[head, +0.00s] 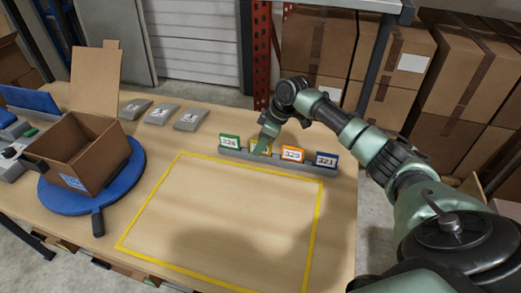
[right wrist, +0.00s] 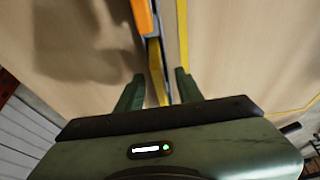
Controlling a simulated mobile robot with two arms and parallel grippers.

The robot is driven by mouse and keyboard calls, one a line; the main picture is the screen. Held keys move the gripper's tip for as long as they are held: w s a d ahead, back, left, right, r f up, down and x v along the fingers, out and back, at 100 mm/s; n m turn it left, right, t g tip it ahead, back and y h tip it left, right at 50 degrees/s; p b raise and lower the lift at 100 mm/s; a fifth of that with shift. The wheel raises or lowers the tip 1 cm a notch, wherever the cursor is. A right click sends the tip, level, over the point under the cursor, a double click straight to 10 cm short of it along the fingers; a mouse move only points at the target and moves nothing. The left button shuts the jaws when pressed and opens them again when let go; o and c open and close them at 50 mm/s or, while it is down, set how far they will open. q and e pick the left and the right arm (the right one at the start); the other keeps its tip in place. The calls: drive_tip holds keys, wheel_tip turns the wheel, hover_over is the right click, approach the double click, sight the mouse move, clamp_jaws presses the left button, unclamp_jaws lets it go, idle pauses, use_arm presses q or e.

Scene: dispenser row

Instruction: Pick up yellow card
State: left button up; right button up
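The yellow card (head: 267,147) stands in a slotted grey holder (head: 302,166) on the table, partly hidden behind my right gripper (head: 261,148). In the right wrist view the yellow card (right wrist: 157,72) shows edge-on between the two fingers of the right gripper (right wrist: 160,88). Gaps show between the card and the fingers, so the gripper is open around it. The fingertips are down near the holder. My left gripper is not in view.
A green card (head: 229,141) stands left of the yellow one; an orange card (head: 292,155) and a blue card (head: 326,160) stand right. Yellow tape (head: 318,215) outlines clear table in front. An open box (head: 88,150) sits on a blue turntable (head: 60,203) at left.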

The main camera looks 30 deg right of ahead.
clamp_jaws()
